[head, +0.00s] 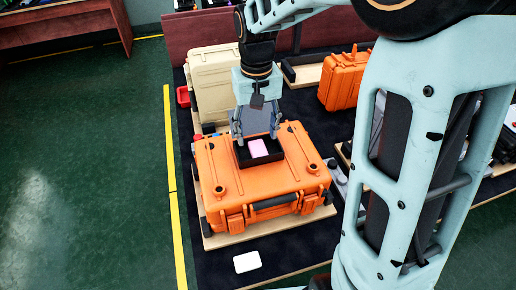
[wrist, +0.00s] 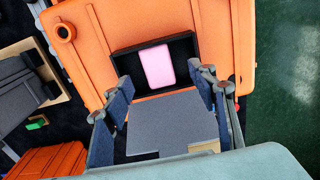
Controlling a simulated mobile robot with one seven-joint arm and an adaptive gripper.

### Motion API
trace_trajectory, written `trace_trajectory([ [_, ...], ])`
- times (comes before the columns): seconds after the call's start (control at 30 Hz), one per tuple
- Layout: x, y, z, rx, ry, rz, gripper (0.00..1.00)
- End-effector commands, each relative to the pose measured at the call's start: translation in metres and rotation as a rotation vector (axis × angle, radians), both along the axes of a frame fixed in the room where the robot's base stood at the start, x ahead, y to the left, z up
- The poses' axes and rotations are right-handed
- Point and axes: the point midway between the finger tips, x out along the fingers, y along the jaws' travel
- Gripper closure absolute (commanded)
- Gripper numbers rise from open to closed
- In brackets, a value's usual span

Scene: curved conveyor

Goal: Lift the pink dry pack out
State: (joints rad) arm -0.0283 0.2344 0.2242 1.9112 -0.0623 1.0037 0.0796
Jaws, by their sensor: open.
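The pink dry pack (head: 258,148) lies in a black open tray (head: 243,158) on top of a closed orange case (head: 222,178). My gripper (head: 256,133) is above the case by the tray's far side, pointing down. Its fingers (wrist: 172,85) are spread wide, with nothing between them that I can see touching.
The orange case rests on a wooden pallet (head: 220,240) on a dark belt. A beige case (head: 213,75) stands behind it, and another orange case (head: 343,78) stands at the back right. A white card (head: 247,262) lies in front. Green floor (head: 80,170) is clear at left.

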Motion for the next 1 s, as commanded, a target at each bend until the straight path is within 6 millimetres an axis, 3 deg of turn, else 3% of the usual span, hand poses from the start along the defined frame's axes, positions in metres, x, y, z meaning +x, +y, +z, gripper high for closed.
trace_trajectory([
  [0.4,0.004,-0.003,-0.05,0.001,0.001,0.0,0.47],
  [0.67,0.005,-0.003,-0.053,0.001,-0.001,0.0,0.47],
  [1.0,0.005,-0.003,-0.053,0.001,-0.001,0.0,0.82],
])
